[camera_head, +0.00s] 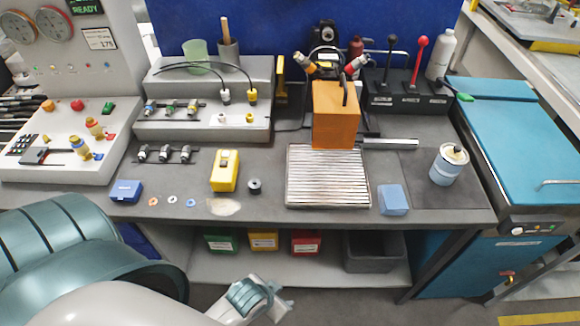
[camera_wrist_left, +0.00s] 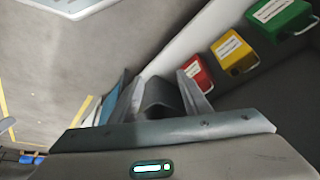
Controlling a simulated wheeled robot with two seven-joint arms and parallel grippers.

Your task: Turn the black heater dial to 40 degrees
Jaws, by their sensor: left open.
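The black heater dial (camera_head: 517,229) appears small on the grey control panel (camera_head: 540,226) at the front of the teal cabinet, at the right of the head view. Its pointer and scale are too small to read. My left gripper (camera_head: 284,307) is low in front of the bench, well left of the dial and below it. In the left wrist view the two fingers (camera_wrist_left: 152,92) stand apart with nothing held between them. The dial cannot be made out in the wrist view. My right gripper is not in view.
The bench edge and lower shelf (camera_head: 300,268) lie just beyond my left gripper. The shelf holds a green bin (camera_head: 220,243), a yellow bin (camera_head: 263,241), a red bin (camera_head: 306,243) and a grey bin (camera_head: 375,250). Floor between gripper and teal cabinet (camera_head: 455,265) looks clear.

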